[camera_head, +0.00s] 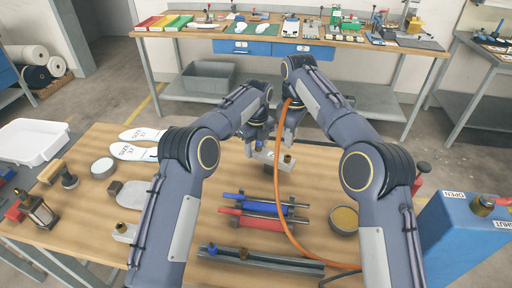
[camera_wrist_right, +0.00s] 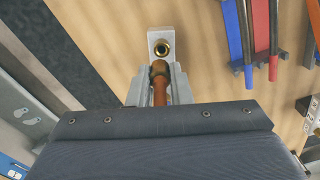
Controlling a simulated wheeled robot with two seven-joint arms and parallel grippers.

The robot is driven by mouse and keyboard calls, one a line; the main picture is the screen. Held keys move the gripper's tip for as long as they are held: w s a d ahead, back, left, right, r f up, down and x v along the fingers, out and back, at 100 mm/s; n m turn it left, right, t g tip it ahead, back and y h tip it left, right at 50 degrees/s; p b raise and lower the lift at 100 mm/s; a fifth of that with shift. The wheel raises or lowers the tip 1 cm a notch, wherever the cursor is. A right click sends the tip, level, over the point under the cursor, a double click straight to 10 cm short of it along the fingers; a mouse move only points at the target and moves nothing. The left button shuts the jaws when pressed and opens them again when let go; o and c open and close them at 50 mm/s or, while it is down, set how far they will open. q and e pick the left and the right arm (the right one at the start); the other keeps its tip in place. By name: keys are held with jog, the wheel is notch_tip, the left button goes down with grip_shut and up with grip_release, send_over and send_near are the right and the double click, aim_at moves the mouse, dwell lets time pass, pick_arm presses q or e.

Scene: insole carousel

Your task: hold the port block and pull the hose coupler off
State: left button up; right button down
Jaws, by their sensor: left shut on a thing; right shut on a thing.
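The port block (camera_head: 272,157) is a small silver block near the far edge of the wooden table, with a brass fitting (camera_head: 287,159) at its right end. In the right wrist view the block (camera_wrist_right: 161,35) shows a round brass ring. My left gripper (camera_head: 258,144) is shut at the block's left end; its fingertips are partly hidden. My right gripper (camera_head: 277,143) is shut on the brass hose coupler (camera_wrist_right: 159,69), which shows between its fingers close to the ring. I cannot tell whether the coupler is still seated. An orange hose (camera_head: 281,190) runs from it toward me.
Blue (camera_head: 248,199) and red (camera_head: 250,219) tools lie nearer me, beyond a dark rail (camera_head: 262,261). A round tin (camera_head: 344,219) is at the right, beside a blue box (camera_head: 462,235).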

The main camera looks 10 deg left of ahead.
pick_arm(q)
jog(key=shift+f, duration=0.1)
dwell(0.6)
jog(key=o, duration=1.3)
jog(key=shift+o, duration=0.2)
notch_tip(320, 180, up, 8)
jog(key=shift+d+f, duration=0.1)
jog(key=shift+f, duration=0.1)
